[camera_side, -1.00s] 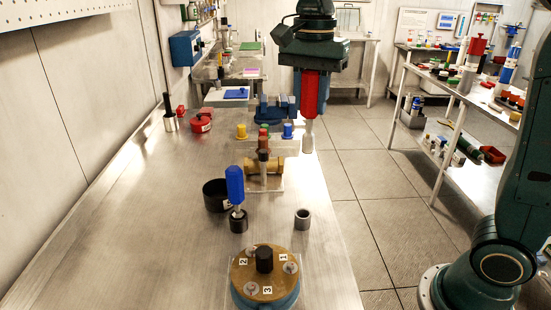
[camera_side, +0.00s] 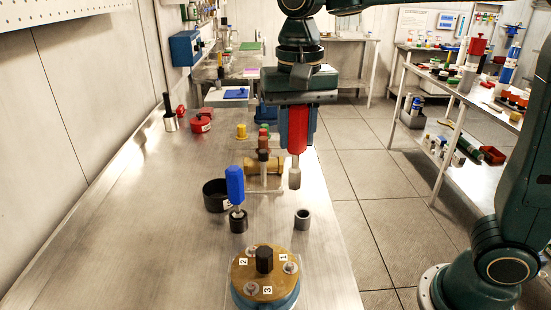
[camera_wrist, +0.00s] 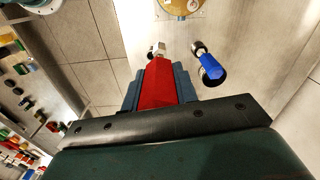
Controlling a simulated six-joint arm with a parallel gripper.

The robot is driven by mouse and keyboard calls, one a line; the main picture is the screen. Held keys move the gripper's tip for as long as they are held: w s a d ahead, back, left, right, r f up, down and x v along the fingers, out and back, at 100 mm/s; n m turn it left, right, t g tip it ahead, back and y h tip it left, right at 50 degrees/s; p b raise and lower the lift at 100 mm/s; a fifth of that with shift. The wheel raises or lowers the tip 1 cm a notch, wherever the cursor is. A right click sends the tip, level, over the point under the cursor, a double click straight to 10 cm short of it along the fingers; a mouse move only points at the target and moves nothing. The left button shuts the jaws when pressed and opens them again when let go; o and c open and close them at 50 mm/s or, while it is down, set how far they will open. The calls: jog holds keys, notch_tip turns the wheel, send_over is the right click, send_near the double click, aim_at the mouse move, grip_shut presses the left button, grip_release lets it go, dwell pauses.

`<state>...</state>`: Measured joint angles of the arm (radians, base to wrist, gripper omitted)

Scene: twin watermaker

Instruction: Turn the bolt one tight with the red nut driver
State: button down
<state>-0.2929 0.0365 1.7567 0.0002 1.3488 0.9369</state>
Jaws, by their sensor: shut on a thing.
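My gripper (camera_side: 299,142) is shut on the red nut driver (camera_side: 297,130). It holds the driver upright in the air, with the grey socket end pointing down, above the bench's right side. In the wrist view the red handle (camera_wrist: 160,85) sits between the jaws. The round brass lid (camera_side: 264,284) is on a blue base at the front of the bench, nearer the camera than the driver. Bolt one (camera_side: 290,267) is at the lid's right, by label 1. The other two bolts are by labels 2 and 3. The socket is apart from the bolts.
A blue-handled driver (camera_side: 235,185) stands in a black holder, beside a black cup (camera_side: 215,196). An empty grey ring holder (camera_side: 302,219) stands to the right. A brass valve fitting (camera_side: 262,166) is just left of the held driver. The left of the bench is clear.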

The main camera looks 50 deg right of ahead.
jog(key=s+a+f+n, duration=0.4)
jog(key=s+a+n, duration=0.2)
jog(key=n, duration=0.4)
jog(key=shift+a+f, duration=0.3)
jog(key=shift+a, duration=0.6)
jog(key=shift+f, duration=0.25)
jog(key=shift+f, duration=1.7)
jog(key=shift+f, duration=1.05)
